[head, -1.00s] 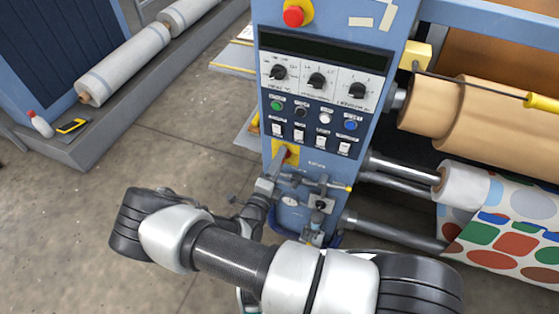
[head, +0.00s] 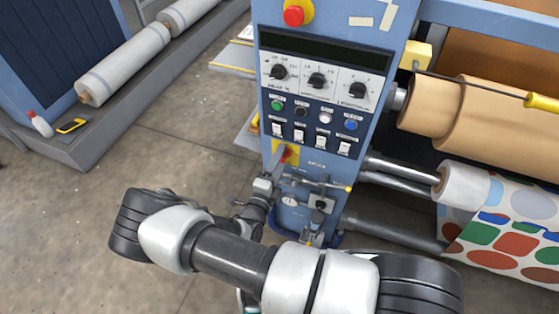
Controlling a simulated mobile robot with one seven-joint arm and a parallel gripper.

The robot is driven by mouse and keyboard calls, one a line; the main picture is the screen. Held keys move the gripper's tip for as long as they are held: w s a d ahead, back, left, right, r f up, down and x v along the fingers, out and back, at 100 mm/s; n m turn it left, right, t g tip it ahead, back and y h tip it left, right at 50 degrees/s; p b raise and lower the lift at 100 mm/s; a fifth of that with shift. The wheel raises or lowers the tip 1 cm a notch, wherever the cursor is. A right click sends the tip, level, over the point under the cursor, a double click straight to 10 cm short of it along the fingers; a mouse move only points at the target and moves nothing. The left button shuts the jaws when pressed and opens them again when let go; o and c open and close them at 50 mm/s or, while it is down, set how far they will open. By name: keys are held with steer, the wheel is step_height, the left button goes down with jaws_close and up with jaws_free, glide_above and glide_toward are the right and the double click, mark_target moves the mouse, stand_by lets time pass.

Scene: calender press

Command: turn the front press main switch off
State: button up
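The front press (head: 283,60) has a blue control column in the middle of the head view. Its main switch (head: 286,153) is a red handle on a yellow plate (head: 292,147), low on the panel under the rocker switches. My gripper (head: 280,168) is at the end of my arm, just below the switch, and partly covers the plate. Its fingertips reach up to the red handle. They are too small to tell whether they are open, shut, or touching it. The handle's exact angle is also hard to make out.
Above the switch are rocker switches (head: 321,138), coloured buttons (head: 300,110), dials (head: 317,80) and a red emergency button (head: 293,15). Valves and a gauge (head: 289,201) sit just below right. Brown rollers (head: 470,112) and patterned fabric (head: 510,225) are at right.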

steer(key=p+v, duration=0.1)
steer(key=v, duration=1.6)
steer(key=shift+s, duration=0.2)
steer(key=shift+a+r, duration=0.1)
